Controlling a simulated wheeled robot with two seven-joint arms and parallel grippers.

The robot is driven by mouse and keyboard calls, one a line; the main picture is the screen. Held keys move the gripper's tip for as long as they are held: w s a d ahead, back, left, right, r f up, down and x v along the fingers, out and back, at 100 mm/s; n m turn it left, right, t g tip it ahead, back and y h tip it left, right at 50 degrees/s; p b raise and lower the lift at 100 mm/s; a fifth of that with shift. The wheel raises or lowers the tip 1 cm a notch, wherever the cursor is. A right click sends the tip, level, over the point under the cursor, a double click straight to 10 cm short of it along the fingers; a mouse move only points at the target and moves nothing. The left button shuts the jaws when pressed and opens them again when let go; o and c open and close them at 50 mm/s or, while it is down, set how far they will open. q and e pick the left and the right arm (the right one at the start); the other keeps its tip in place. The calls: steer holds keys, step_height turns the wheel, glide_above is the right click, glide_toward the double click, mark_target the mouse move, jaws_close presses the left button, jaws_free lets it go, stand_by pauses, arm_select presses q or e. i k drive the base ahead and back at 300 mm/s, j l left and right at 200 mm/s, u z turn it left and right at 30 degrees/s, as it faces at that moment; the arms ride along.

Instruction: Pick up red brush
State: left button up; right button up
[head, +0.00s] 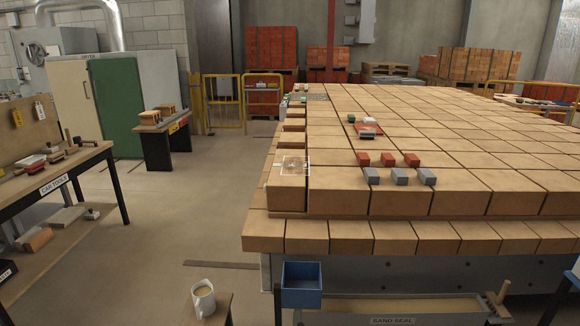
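No object in the head view can be made out for certain as a red brush. Small tools lie on the wooden bench at left, among them a small reddish item (57,157), too small to identify. A brown brush-like tool (499,301) with a handle leans at the lower right, by the sand seal tray (390,308). Neither of my grippers shows in the view.
A large stack of tan bricks (400,200) fills the right, with several small red and grey blocks on top. The bench (95,160) stands left. A blue bin (301,285) and white mug (203,299) are in front. Floor between bench and stack is clear.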

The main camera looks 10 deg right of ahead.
mark_target(38, 167)
steer(key=i+j+u, duration=0.45)
steer(key=i+u, duration=0.3)
steer(key=i+j+u, duration=0.2)
steer(key=i+u, duration=0.2)
steer(key=i+j+u, duration=0.1)
steer(key=i+u, duration=0.75)
steer(key=i+j+z, duration=0.15)
steer(key=i+z, duration=0.2)
steer(key=i, duration=0.55)
steer(key=i+l+z, duration=0.15)
steer(key=i+z, duration=0.55)
steer(key=z, duration=0.2)
steer(key=i+z, duration=0.75)
steer(key=i, duration=0.65)
steer(key=i+j+u, duration=0.1)
steer(key=i+u, duration=0.15)
steer(key=i, duration=0.55)
